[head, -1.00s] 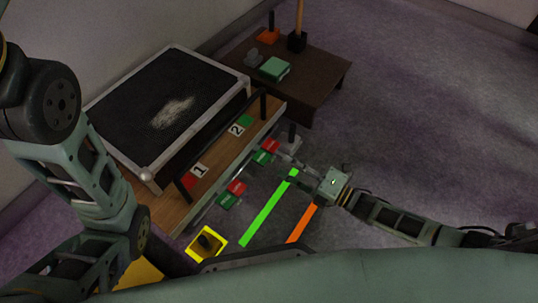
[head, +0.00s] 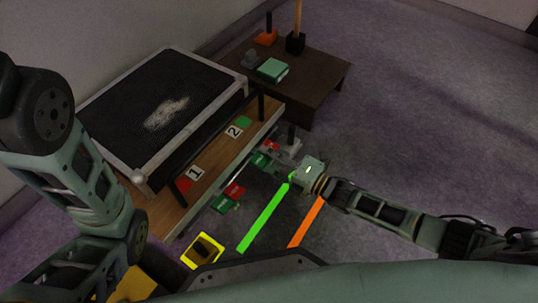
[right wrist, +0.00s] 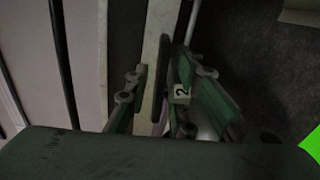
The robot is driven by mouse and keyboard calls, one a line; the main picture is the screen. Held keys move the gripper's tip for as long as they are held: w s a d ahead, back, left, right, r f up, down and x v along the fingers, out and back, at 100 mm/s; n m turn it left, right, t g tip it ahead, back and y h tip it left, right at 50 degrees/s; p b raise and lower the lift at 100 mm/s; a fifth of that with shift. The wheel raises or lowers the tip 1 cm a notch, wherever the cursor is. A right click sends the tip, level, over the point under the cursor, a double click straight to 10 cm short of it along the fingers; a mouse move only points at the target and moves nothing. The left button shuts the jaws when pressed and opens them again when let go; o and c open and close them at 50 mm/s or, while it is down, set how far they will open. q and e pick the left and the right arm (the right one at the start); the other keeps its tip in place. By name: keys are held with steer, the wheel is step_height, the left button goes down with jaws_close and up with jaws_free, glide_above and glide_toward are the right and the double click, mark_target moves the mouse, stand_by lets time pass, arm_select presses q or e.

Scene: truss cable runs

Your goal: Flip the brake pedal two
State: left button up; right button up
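Brake pedal two, a small red and green piece (head: 260,158), sits low at the side of the wooden bench (head: 215,160), below the number 2 label (head: 236,131). My right gripper (head: 274,164) reaches it from the right and partly hides it. In the right wrist view the fingers (right wrist: 165,105) are apart, with a narrow dark piece and a small "2" tag (right wrist: 181,92) between them; I cannot tell whether they touch it. Another red and green pedal (head: 228,198) sits nearer, by the number 1 label (head: 196,173). My left gripper is out of view.
A dark low table (head: 310,80) with a green box (head: 272,69) stands behind. Green (head: 262,218) and orange (head: 307,222) strips and a yellow-framed block (head: 203,250) lie on the floor. Floor at the right is clear.

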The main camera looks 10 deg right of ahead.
jaws_close()
steer(key=shift+m, duration=0.3)
steer(key=shift+m+p, duration=0.3)
steer(key=shift+m, duration=1)
steer(key=shift+f, duration=0.1)
steer(key=shift+o, duration=1.2)
jaws_free()
steer(key=v, duration=1.2)
